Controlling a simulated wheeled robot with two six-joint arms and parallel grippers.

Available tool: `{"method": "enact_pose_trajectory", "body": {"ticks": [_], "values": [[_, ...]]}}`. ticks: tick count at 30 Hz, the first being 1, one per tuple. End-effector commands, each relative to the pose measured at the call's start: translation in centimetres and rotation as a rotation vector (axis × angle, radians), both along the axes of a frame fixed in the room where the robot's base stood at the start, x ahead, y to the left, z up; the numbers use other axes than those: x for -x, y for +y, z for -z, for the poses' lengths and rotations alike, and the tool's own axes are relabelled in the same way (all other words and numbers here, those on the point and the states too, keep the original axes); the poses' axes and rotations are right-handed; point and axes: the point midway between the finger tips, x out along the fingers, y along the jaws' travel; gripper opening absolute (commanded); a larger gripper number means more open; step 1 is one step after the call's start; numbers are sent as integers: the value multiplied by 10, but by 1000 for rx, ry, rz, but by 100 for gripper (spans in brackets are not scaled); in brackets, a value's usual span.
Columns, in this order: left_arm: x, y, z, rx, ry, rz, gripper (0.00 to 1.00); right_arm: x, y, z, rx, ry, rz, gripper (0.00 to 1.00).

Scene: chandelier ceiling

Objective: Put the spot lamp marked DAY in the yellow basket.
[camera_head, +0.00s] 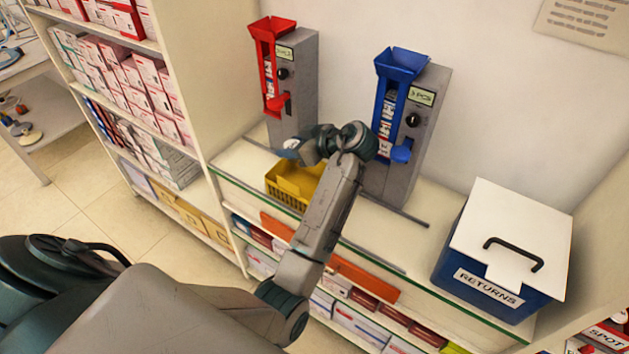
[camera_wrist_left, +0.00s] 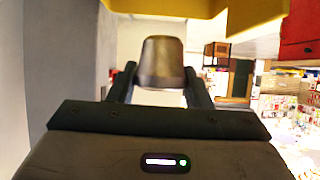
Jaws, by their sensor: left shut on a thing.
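My left gripper (camera_head: 288,150) is over the far side of the yellow basket (camera_head: 283,190), in front of the red dispenser. In the left wrist view, my left gripper (camera_wrist_left: 160,78) is shut on a short, rounded brown-grey object, which looks like a spot lamp (camera_wrist_left: 162,62). No DAY marking can be read on it. A yellow wall of the basket (camera_wrist_left: 255,14) fills the top of the left wrist view, close to the held lamp. The basket sits on the counter, and its inside is mostly hidden. My right gripper is not in view.
A grey dispenser with a red chute (camera_head: 270,62) stands behind the basket. One with a blue chute (camera_head: 398,72), labelled 3 PCS, stands to its right. A blue RETURNS bin (camera_head: 490,290) with a white lid is at the right. Stocked shelves (camera_head: 140,90) are at the left.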

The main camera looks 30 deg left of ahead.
Motion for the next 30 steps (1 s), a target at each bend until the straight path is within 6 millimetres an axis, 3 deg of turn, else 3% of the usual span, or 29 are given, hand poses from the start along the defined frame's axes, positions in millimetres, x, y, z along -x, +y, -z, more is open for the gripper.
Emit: {"method": "enact_pose_trajectory", "body": {"ticks": [5,10,14,22,30], "values": [[1,0,27,0,5,1,21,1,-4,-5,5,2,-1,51],[1,0,57,0,4,1,21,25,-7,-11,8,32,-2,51],[0,0,69,0,2,1,21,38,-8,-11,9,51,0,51],[1,0,103,-1,2,2,21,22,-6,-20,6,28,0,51],[1,0,107,-1,-2,1,21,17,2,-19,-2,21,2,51]]}}
